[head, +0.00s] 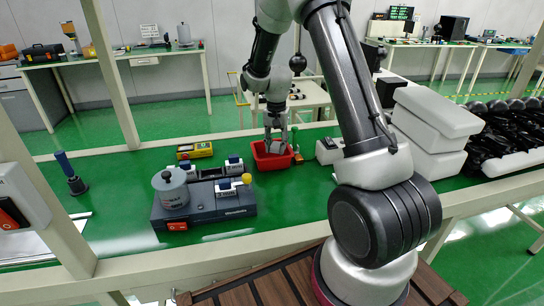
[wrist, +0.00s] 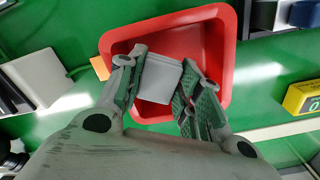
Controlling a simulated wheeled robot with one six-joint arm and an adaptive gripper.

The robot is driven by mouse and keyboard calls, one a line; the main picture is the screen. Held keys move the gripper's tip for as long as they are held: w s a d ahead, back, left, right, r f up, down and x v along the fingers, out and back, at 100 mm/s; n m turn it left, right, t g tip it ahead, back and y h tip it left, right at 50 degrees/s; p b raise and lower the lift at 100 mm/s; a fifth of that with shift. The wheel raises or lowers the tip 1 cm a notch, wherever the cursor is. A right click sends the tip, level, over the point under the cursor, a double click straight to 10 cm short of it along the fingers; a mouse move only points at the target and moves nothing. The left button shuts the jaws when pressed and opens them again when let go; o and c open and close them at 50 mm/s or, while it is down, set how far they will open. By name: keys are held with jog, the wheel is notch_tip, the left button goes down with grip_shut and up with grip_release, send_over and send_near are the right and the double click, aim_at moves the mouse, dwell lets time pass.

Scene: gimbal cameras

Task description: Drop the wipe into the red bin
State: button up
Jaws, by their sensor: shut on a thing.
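The red bin (head: 262,160) stands on the green bench top, near the middle of the head view. It also shows in the wrist view (wrist: 205,35), open side up. My gripper (head: 274,143) is over the bin, pointing down. In the wrist view my gripper (wrist: 160,85) is shut on the grey-white wipe (wrist: 157,76). The wipe sits between the fingers, with the red inside of the bin behind it. In the head view the wipe is hard to make out among the fingers. I cannot tell whether it touches the bin.
A dark grey device (head: 205,208) with a round canister (head: 170,187) stands left of the bin. A yellow meter (head: 195,150) lies behind it. A white box-like device (head: 329,150) stands to the right. White foam boxes (head: 432,125) are stacked further right. The bench front has free room.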

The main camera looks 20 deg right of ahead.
jog(key=o, duration=1.1)
jog(key=shift+o, duration=0.2)
notch_tip(320, 180, up, 8)
jog(key=shift+f, duration=0.25)
